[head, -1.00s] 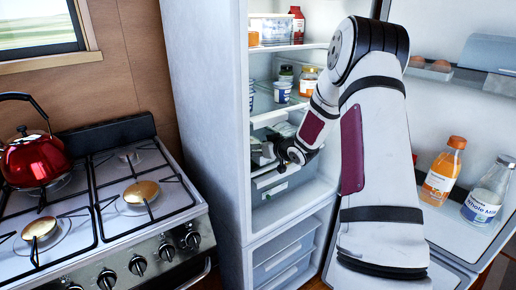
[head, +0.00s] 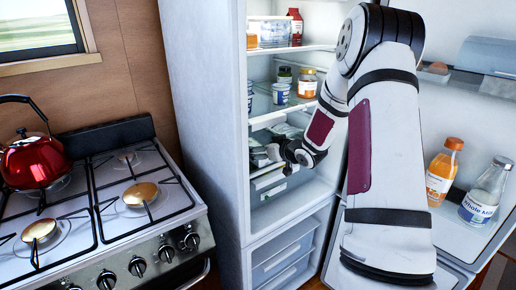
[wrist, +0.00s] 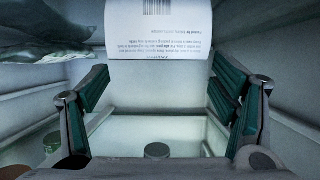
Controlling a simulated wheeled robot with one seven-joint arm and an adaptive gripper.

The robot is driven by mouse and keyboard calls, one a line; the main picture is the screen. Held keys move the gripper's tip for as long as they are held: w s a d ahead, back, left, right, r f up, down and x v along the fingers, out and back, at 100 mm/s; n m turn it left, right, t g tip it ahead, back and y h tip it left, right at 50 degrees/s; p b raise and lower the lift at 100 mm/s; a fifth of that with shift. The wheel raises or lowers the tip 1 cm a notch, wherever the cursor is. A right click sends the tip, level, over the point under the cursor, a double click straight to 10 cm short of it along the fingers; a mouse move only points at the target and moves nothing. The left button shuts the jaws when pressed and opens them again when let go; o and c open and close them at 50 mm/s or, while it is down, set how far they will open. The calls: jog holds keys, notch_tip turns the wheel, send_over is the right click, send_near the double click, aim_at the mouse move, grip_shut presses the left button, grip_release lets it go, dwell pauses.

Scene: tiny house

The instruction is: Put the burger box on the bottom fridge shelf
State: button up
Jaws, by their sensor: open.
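My gripper (head: 264,155) is inside the open fridge, below the glass shelf with jars, at the level of the lower compartment. In the wrist view my gripper (wrist: 160,78) is open, its two green-padded fingers wide apart with nothing between the tips. A white printed surface with a barcode (wrist: 160,30) lies just beyond the fingertips, its text upside down. It may be the burger box, but no front face shows. In the head view, pale items (head: 268,178) sit beside the fingers, too small and covered to identify. The bottom fridge shelf is partly hidden by my wrist.
The glass shelf (head: 268,103) holds jars and cups close above my gripper. Drawers (head: 282,255) lie below. The open door at right holds an orange juice bottle (head: 443,172) and a milk bottle (head: 486,190). In the wrist view a translucent bag (wrist: 45,40) is at left.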

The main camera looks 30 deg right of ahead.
jog(key=p+v, duration=0.1)
jog(key=v, duration=0.7)
jog(key=shift+s, duration=0.1)
